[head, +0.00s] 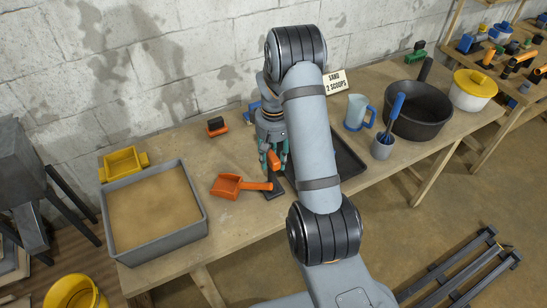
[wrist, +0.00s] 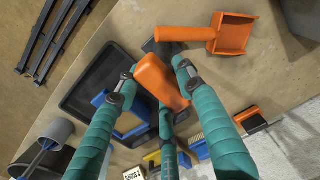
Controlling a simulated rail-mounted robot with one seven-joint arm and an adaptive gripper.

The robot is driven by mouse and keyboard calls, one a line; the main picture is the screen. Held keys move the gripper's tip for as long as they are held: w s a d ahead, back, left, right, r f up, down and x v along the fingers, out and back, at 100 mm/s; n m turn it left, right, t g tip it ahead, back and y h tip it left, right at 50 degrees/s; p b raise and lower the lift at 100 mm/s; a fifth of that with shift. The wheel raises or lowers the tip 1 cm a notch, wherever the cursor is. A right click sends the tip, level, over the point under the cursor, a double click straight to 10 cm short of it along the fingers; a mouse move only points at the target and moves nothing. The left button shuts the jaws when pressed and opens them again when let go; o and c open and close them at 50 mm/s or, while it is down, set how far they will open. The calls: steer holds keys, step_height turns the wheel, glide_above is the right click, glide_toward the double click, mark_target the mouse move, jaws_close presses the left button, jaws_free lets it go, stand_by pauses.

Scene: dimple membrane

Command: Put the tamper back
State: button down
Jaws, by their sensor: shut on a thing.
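The tamper has an orange handle (head: 273,160) and a dark flat foot (head: 274,189). My gripper (head: 272,157) is shut on the orange handle, between the arm and the orange scoop. I cannot tell whether the foot touches the table. My arm hides part of the black tray (head: 350,170) to the right of the tamper.
An orange scoop (head: 228,186) lies close left of the tamper, beside a grey sand box (head: 190,238). An orange-and-black tool (head: 216,126) lies behind. In the wrist view a blue tool (wrist: 104,100) lies in the tray. A clear jug (head: 355,112), grey cup (head: 382,147) and black pot (head: 420,125) stand right.

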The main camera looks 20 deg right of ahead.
steer(key=shift+f, duration=0.15)
steer(key=c, duration=1.2)
jaws_free()
steer(key=shift+o, duration=0.5)
step_height(320, 180, up, 12)
steer(key=b, duration=0.1)
steer(key=shift+r, duration=0.2)
steer(key=shift+f, duration=0.1)
